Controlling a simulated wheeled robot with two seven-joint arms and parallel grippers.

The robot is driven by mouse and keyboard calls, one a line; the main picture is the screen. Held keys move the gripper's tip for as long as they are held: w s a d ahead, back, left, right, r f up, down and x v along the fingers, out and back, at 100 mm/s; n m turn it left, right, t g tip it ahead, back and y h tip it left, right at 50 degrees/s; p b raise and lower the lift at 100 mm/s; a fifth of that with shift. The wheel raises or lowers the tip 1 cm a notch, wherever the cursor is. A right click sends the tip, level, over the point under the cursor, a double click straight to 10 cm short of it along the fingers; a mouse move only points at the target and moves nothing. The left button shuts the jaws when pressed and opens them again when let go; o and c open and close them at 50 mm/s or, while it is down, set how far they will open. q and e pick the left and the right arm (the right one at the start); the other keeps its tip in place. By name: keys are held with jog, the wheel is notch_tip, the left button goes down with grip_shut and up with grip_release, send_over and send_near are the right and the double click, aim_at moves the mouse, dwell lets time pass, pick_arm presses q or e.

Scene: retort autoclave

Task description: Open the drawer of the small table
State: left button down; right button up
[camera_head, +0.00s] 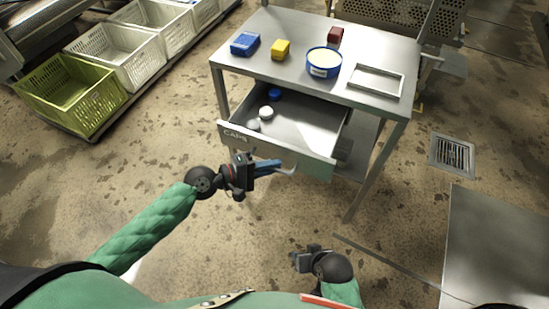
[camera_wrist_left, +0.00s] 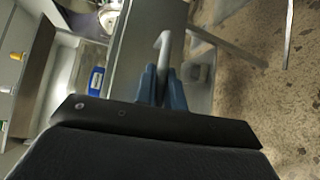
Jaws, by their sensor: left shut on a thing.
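The small metal table (camera_head: 300,45) stands in the upper middle of the head view. Its drawer (camera_head: 313,167) is pulled out toward me, with a blue cap and pale caps lying inside. The drawer front carries the letters "CAPS" and a light handle (camera_head: 288,170). My left gripper (camera_head: 277,166) is at the drawer front, shut on the handle. In the left wrist view the blue fingers (camera_wrist_left: 161,85) close around the handle (camera_wrist_left: 163,45). My right gripper (camera_head: 303,260) is low in the head view, away from the table; its finger gap is unclear.
Crates (camera_head: 70,96) line the left. A floor drain (camera_head: 452,153) lies at right.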

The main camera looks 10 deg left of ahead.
pick_arm(q)
jog(key=shift+s, duration=0.1)
jog(key=c, duration=1.5)
grip_release()
